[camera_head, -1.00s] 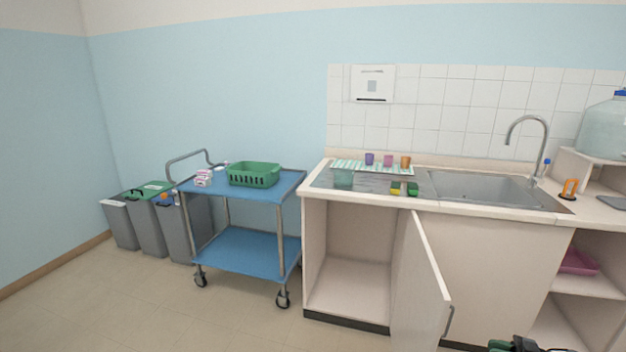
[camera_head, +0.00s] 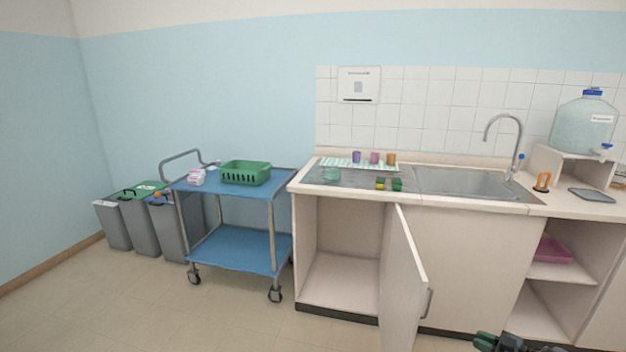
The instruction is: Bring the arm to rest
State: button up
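A small dark green and black part, which looks like the end of my arm with my gripper (camera_head: 497,342), shows at the bottom edge, right of the open cabinet door. It is cut off by the frame, and its fingers cannot be made out. It appears low in front of the counter, and nothing can be seen held in it.
The cabinet door (camera_head: 402,285) stands open towards me. A blue trolley (camera_head: 240,250) with a green basket (camera_head: 245,173) stands left, beside grey bins (camera_head: 172,230). Floor in front is clear.

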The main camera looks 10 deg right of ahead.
jog(key=w+d+r+m+h+p, duration=0.1)
jog(key=w+d+m+h, duration=0.2)
jog(key=d+m+h, duration=0.6)
jog(key=s+a+r+m+g+h+p, duration=0.1)
jog(key=a+r+m+g+h+p, duration=0.1)
jog(key=a+r+g+h, duration=0.5)
jog(key=s+a+r+n+g+y+p, duration=0.1)
jog(key=s+a+r, duration=0.4)
jog(key=a, duration=1)
jog(key=s+a+r+g+y+p, duration=0.1)
jog(key=s+a+r+y+p, duration=0.3)
jog(key=a+r, duration=0.8)
jog(key=s+a+r+n+y+p, duration=0.1)
jog(key=s+a+r, duration=0.5)
jog(key=a, duration=1.1)
notch_tip(320, 180, up, 2)
jog(key=shift+s+a+r+n+g+y+p, duration=0.2)
jog(key=shift+s+a+n+g+y+p, duration=0.15)
jog(key=shift+y+p, duration=0.45)
